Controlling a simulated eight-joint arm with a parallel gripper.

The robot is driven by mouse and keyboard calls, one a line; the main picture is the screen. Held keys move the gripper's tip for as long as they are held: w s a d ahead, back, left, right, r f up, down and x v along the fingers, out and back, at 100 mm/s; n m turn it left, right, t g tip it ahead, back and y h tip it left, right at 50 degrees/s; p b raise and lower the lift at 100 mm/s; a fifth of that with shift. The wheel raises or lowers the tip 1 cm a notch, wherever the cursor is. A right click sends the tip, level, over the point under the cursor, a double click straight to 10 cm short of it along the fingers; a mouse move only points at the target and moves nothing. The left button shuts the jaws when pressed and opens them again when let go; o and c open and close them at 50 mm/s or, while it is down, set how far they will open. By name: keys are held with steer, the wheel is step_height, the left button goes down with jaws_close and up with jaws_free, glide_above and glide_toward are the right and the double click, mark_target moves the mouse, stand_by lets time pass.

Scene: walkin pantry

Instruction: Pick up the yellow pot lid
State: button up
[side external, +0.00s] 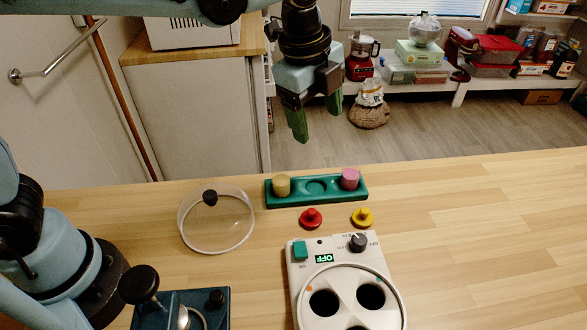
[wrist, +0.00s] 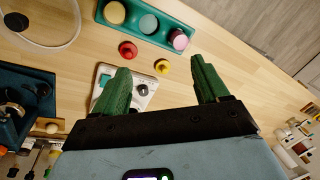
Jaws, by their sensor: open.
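The yellow pot lid (side external: 362,217) is a small round lid with a knob, lying on the wooden table just in front of the right end of a green rack. It also shows in the wrist view (wrist: 162,66), between my two fingertips in the picture. My gripper (side external: 317,115) is open and empty, well above the table and behind the green rack in the side view. Its green fingers (wrist: 160,69) point toward the table and are apart from the lid. A similar red lid (side external: 311,218) lies to the left of the yellow one; it shows in the wrist view (wrist: 128,49).
The green rack (side external: 317,200) holds a tan cylinder (side external: 282,187) and a pink cylinder (side external: 350,179). A white device (side external: 300,278) with round holes stands in front of the lids. A clear lid (side external: 217,246) and a dark blue device (side external: 222,312) are left. The table's right is clear.

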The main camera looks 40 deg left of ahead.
mark_target(365, 210)
steer(key=w+d+f+m+g+y, duration=0.15)
steer(key=d+f+m, duration=0.35)
steer(key=d+m, duration=0.5)
steer(key=shift+g+h, duration=0.25)
steer(key=shift+g, duration=0.1)
steer(key=f, duration=0.8)
steer(key=d+f, duration=0.1)
steer(key=f, duration=0.3)
steer(key=shift+r, duration=0.1)
steer(key=shift+c, duration=0.5)
steer(key=c, duration=1)
steer(key=shift+c, duration=0.2)
